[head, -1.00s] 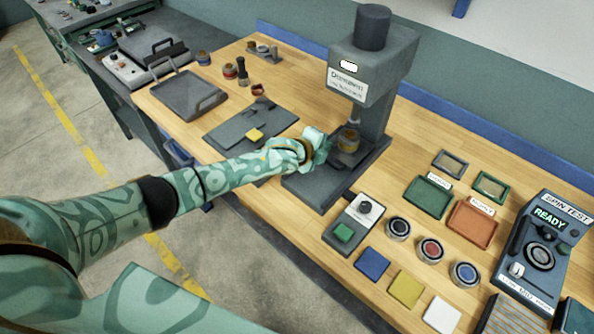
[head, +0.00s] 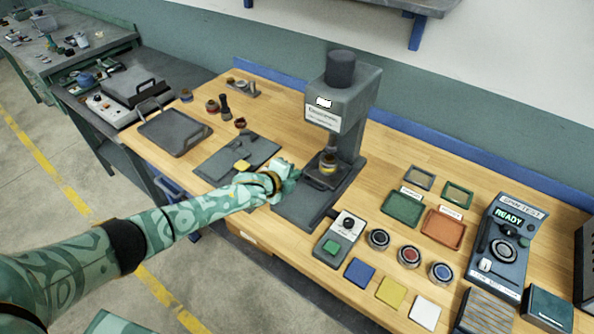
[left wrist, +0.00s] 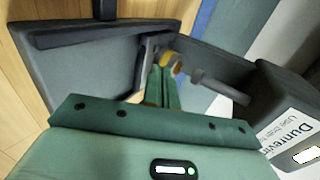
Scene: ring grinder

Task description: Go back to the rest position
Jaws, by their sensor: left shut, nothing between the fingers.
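My left gripper (head: 290,172) is at the left edge of the grey press (head: 343,92), over its dark base plate (head: 298,207). In the left wrist view the fingers (left wrist: 162,80) are together, with nothing between them. Beyond them in that view is a yellow-banded ring part (left wrist: 172,62) at the press's work spot. The same part stands under the press head in the head view (head: 328,162). My right gripper is in neither view.
A dark plate with a yellow block (head: 242,166) lies left of the press. A grey tray (head: 175,137) is further back. A control box (head: 339,240), coloured squares, round pots, green tray (head: 403,209) and orange tray (head: 443,229) are right. The spin tester (head: 503,245) reads READY.

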